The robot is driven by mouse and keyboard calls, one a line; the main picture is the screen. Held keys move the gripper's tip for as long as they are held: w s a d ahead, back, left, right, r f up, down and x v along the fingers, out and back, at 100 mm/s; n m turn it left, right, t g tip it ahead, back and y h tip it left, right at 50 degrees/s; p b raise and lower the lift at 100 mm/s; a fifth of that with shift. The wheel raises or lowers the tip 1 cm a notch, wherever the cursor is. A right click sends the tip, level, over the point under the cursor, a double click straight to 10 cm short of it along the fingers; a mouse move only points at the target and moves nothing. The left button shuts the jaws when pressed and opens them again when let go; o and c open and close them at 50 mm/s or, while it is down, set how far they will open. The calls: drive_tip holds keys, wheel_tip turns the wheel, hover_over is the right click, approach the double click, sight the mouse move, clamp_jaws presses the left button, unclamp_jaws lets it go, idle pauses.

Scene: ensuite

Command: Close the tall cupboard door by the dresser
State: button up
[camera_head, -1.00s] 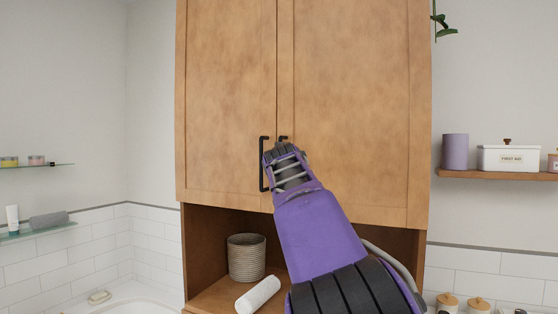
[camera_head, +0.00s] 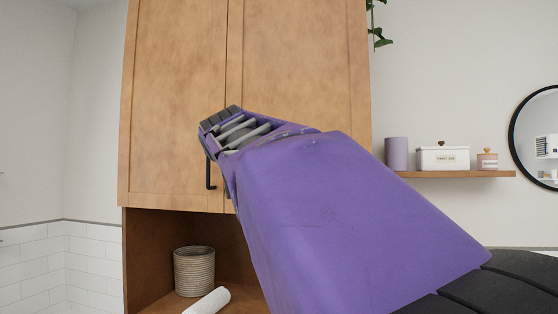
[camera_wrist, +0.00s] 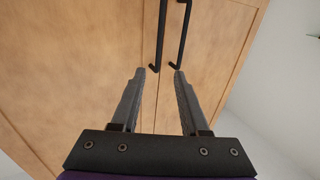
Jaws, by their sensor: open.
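A wooden cupboard with two doors fills the middle of the head view. Its left door (camera_head: 175,90) and right door (camera_head: 300,70) look shut, with a thin seam between them; I cannot tell if one is slightly ajar. The left door's black handle (camera_head: 209,172) shows beside my purple arm, which hides the other handle there. In the wrist view both handles, left (camera_wrist: 158,40) and right (camera_wrist: 183,35), lie just beyond my gripper (camera_wrist: 160,72). Its fingers are open and empty, their tips near the handles' lower ends; contact is unclear. No dresser is identifiable.
Below the doors is an open niche with a ribbed pot (camera_head: 194,272) and a white roll (camera_head: 208,301). A wooden shelf (camera_head: 480,174) at right holds a purple canister (camera_head: 396,153) and a white box (camera_head: 443,158). A round mirror (camera_head: 518,140) hangs at far right.

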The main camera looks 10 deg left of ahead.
drive_tip(key=shift+v, duration=1.05)
